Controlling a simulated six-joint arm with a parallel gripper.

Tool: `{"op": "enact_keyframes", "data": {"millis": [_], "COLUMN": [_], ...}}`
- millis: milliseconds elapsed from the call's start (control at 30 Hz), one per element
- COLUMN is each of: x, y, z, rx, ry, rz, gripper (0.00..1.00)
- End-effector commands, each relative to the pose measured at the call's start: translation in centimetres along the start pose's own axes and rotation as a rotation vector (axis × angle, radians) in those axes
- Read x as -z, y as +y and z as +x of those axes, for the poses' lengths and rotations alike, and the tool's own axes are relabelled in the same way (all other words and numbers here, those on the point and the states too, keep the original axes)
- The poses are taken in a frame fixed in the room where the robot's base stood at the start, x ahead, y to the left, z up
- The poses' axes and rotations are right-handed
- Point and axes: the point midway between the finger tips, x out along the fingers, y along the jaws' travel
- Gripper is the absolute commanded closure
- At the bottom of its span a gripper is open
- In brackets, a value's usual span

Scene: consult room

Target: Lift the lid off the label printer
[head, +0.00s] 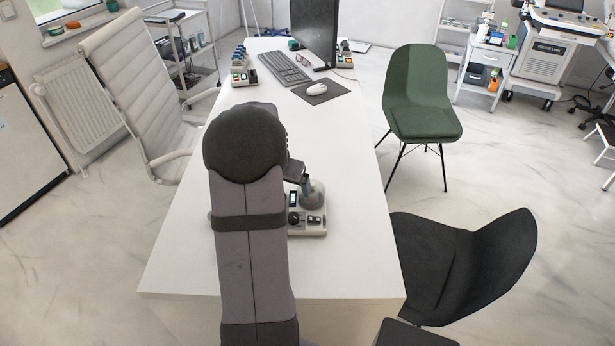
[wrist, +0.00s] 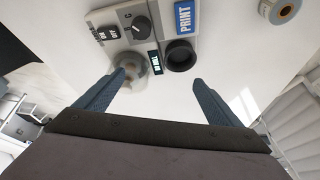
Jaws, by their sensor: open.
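The label printer (head: 311,228) is a pale grey box on the white table, partly hidden behind my arm in the head view. In the wrist view the printer (wrist: 218,12) shows a dark knob, a blue PRINT button, a small lit screen and a round black part (wrist: 180,56). A translucent grey dome (wrist: 127,76), which looks like the lid, sits on the printer near my left finger; it also shows in the head view (head: 317,194). My gripper (wrist: 158,79) is open, with nothing held between its fingers. I cannot tell whether a finger touches the dome.
A keyboard (head: 284,68), monitor (head: 314,28) and mouse (head: 317,88) stand farther back. Chairs flank the table (head: 350,262). Its near part is largely bare.

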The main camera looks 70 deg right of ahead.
Motion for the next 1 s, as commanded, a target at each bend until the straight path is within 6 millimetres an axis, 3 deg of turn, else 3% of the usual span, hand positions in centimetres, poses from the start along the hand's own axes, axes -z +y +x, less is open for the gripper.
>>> {"op": "enact_keyframes", "data": {"millis": [33, 100, 233, 1000], "x": [1.2, 2.1, 2.8, 2.5], "y": [1.9, 3.6, 5.3, 5.8], "z": [-0.5, -0.4, -0.3, 2.9], "rx": [-0.033, -0.066, -0.098, -0.102], "ry": [-0.013, -0.023, -0.034, -0.036], "rz": [0.031, 0.058, 0.087, 0.090], "gripper": [0.12, 0.12, 0.12, 0.12]}}
